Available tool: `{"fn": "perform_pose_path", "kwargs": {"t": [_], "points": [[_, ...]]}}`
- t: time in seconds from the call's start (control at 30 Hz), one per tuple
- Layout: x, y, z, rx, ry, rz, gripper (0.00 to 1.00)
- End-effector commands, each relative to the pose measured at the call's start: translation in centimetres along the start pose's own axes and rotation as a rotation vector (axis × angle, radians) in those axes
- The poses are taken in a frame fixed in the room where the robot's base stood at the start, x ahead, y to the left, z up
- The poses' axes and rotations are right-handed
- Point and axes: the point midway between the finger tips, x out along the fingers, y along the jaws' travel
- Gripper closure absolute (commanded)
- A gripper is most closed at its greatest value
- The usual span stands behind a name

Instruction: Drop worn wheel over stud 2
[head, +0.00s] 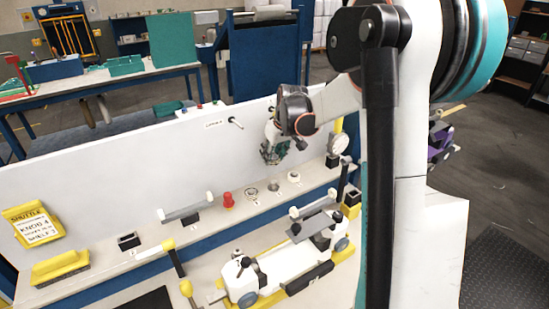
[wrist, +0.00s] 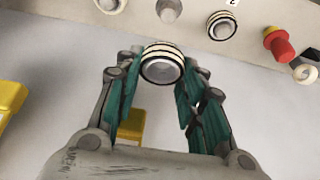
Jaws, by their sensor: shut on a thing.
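My gripper (wrist: 160,78) is shut on a round wheel (wrist: 162,65) with a grey hub and black and cream bands, held between the teal fingertips. In the head view my gripper (head: 271,154) is above the pale ledge, in front of the upright white panel, and the wheel is hard to make out. A similar banded wheel (wrist: 222,25) sits on the ledge beside a label "2" (wrist: 233,2), apart from the held wheel. A stud there cannot be made out. A bare grey stud (wrist: 168,10) is beside it. Wear on either wheel cannot be told.
A red knob (head: 228,200) stands on the ledge left of the wheel fittings, and a dial gauge (head: 339,143) stands at the right. A white and yellow shuttle (head: 241,280) lies in front. A yellow shuttle sign (head: 32,226) is at the far left.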

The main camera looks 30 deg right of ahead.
Motion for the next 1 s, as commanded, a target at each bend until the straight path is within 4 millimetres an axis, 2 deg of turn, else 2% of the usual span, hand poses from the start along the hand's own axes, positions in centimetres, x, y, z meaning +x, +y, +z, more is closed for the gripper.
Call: {"fn": "perform_pose_path", "kwargs": {"t": [0.27,0.93,1.0], "points": [[1.4,0.0,0.6,0.000,0.000,0.000,0.92],[6.5,0.0,2.7,0.000,0.000,0.000,0.92],[6.2,0.0,2.6,0.000,0.000,0.000,0.92]]}}
